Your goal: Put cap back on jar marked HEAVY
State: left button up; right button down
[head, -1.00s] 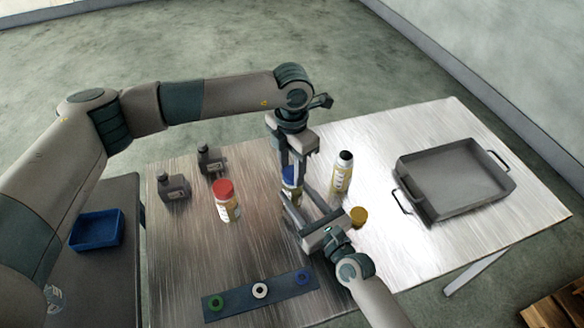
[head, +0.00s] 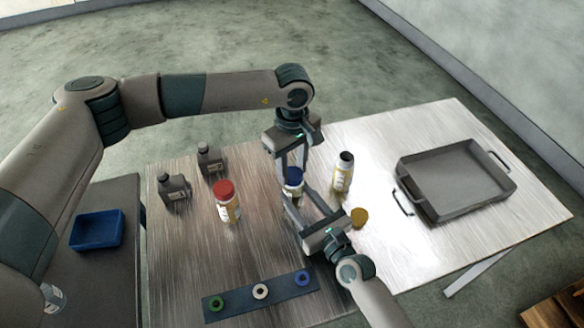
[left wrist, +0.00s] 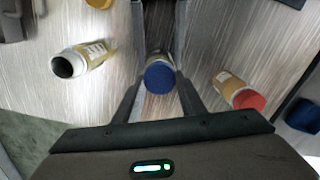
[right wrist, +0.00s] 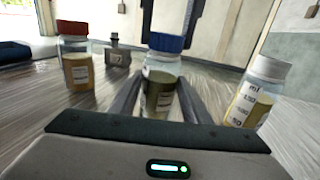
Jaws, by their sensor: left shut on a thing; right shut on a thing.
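The jar with a blue cap (head: 293,176) stands upright on the metal table between my grippers. My left gripper (head: 292,168) comes from above and is shut on the blue cap, which also shows in the left wrist view (left wrist: 160,77). My right gripper (head: 303,203) is shut on the body of this jar (right wrist: 160,92) from the front. An open jar (head: 342,172) with a dark mouth stands to its right. A loose yellow cap (head: 359,217) lies on the table near that jar. I cannot read which jar says HEAVY.
A red-capped jar (head: 226,203) stands to the left, with two dark bottles (head: 173,188) behind it. A grey tray (head: 452,214) is at the right. A strip with coloured rings (head: 228,304) lies in front. A blue bin (head: 97,230) sits on the side table.

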pick_arm(q)
jog(key=m, duration=0.4)
jog(key=shift+d+m, duration=0.1)
jog(key=shift+m, duration=0.3)
jog(key=m, duration=0.8)
jog(key=shift+d+m, duration=0.1)
jog(key=shift+m, duration=0.3)
jog(key=m, duration=0.4)
jog(key=shift+m, duration=0.4)
jog(key=o, duration=1.1)
notch_tip(320, 180, up, 12)
pick_arm(e)
jog(key=c, duration=0.9)
grip_release()
